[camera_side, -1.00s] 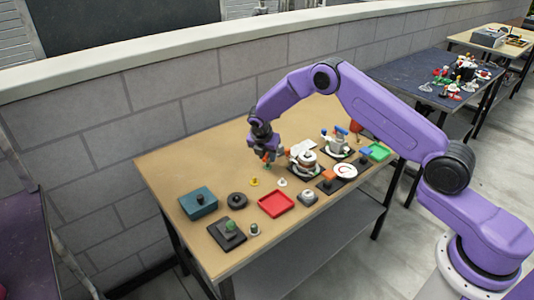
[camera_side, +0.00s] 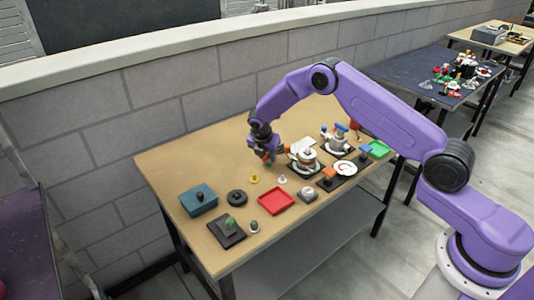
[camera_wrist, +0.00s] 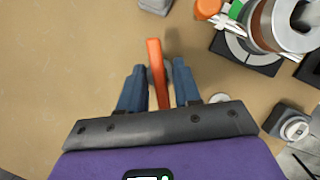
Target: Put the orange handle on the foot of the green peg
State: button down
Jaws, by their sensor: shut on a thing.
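My gripper (camera_side: 267,158) hangs over the back middle of the tan table. In the wrist view, my gripper (camera_wrist: 158,72) has its two blue-grey fingers on either side of a long orange handle (camera_wrist: 154,55), shut on it. The handle's far end sticks out past the fingertips. In the side view the handle is too small to make out clearly. A green peg (camera_side: 231,222) stands on a black square base (camera_side: 225,236) at the table's front left, well apart from my gripper. The foot of the peg is too small to make out.
A white-and-brown round assembly (camera_side: 306,161) stands close to the right of my gripper. The table's back left is clear.

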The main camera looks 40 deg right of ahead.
jog(key=shift+f, duration=0.6)
dwell(1.1)
jog(key=shift+c, duration=1.9)
grip_release()
jog(key=shift+r, duration=3.75)
